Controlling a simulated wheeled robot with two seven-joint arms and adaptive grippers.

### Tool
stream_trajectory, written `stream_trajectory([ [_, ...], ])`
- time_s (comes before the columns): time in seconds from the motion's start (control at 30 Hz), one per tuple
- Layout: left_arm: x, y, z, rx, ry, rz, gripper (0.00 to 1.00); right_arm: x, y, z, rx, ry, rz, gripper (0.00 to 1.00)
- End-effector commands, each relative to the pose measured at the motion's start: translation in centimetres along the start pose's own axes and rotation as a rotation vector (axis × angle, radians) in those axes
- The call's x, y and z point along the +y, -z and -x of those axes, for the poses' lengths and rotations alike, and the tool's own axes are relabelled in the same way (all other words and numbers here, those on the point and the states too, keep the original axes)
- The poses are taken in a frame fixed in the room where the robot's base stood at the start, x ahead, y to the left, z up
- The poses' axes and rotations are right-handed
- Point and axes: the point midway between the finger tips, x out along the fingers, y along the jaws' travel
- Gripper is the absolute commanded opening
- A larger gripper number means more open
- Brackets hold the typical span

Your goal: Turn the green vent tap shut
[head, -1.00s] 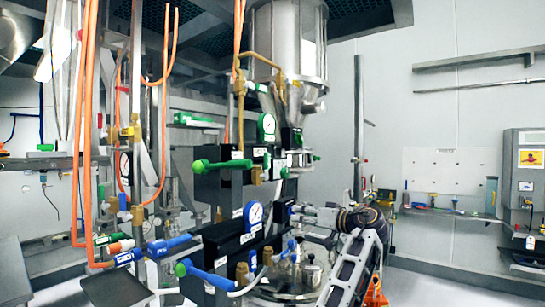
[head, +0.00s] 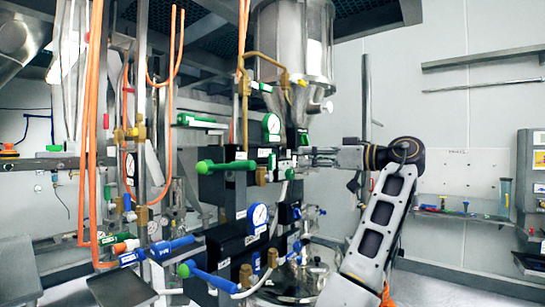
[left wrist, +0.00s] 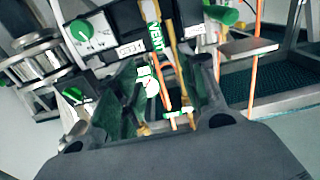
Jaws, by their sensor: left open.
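The green vent tap (left wrist: 155,38), lettered VENT in white, shows in the left wrist view, running lengthwise just ahead of my left gripper (left wrist: 156,78). The gripper's fingers are apart, one on each side of the line of the tap, and grip nothing that I can see. In the head view my left gripper (head: 308,156) reaches in level from the right at the right side of the green-labelled valve block. There it hides most of the tap, and I cannot tell whether it touches. My right gripper is in neither view.
A steel hopper (head: 290,40) hangs overhead. Orange hoses (head: 95,130) hang at left.

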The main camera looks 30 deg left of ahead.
Motion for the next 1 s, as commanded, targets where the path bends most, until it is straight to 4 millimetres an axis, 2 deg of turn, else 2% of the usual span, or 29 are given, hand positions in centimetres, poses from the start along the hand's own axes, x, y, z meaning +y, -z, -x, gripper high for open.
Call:
stream_trajectory([
  [0.17, 0.0, 0.0, -0.2, 0.0, 0.0, -0.001, 0.41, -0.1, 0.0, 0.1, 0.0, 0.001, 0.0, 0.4],
  [0.37, 0.1, 0.0, -1.4, 0.0, 0.0, -0.001, 0.41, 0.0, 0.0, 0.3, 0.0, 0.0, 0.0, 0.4],
  [1.0, 0.0, 0.1, -9.4, -0.001, 0.001, -0.001, 0.41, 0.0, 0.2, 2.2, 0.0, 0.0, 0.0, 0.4],
])
